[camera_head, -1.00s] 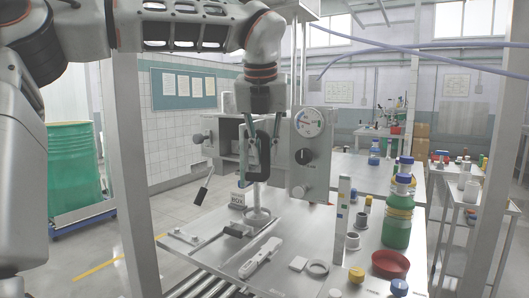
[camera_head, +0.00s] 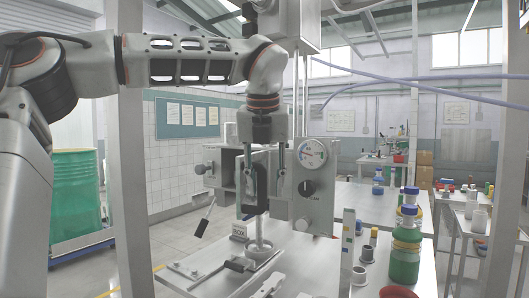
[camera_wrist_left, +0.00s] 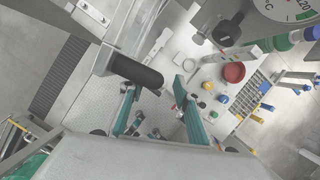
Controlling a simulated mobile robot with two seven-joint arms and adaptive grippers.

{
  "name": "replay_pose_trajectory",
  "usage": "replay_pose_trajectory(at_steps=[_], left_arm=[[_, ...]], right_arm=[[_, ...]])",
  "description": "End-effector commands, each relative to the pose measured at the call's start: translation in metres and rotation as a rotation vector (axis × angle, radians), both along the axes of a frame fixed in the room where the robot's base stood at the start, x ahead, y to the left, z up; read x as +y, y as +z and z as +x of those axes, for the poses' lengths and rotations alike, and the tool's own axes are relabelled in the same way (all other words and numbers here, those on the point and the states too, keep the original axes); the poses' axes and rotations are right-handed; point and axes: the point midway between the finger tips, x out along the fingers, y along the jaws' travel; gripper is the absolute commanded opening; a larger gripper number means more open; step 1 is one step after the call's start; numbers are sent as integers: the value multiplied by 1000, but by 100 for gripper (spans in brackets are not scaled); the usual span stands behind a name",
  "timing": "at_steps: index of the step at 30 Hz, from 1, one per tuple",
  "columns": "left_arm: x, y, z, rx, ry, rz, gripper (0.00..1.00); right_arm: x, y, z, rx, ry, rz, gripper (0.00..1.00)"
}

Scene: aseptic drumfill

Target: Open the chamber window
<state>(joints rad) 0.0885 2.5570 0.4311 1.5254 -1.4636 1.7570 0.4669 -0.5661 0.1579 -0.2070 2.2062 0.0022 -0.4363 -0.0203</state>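My left gripper (camera_head: 265,160) points down in front of the metal chamber unit (camera_head: 228,165) in the head view. Its two teal fingers stand apart and hold nothing. A dark upright part (camera_head: 262,188) shows behind and between the fingers. In the left wrist view, a black cylindrical handle (camera_wrist_left: 137,72) on a metal part lies close to the open fingertips (camera_wrist_left: 155,88), nearer the left finger. I cannot tell whether it touches. A clear window pane cannot be made out. My right gripper is not in view.
A panel with a round gauge (camera_head: 312,154) and black knob stands just right of my left gripper. A black lever (camera_head: 205,217) sticks out at left. The table below holds a green bottle (camera_head: 405,255), a red dish (camera_wrist_left: 234,72) and small caps.

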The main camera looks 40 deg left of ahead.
Motion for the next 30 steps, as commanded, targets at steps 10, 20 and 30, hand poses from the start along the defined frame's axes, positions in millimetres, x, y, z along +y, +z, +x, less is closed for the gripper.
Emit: replay_pose_trajectory(at_steps=[10, 20, 30], left_arm=[[-16, 90, -23, -52, -6, 12, 32], [-24, 108, -32, -34, -2, 7, 32], [-24, 108, -32, -30, 0, 6, 32]], right_arm=[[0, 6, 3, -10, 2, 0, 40], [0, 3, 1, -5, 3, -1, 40], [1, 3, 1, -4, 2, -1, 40]])
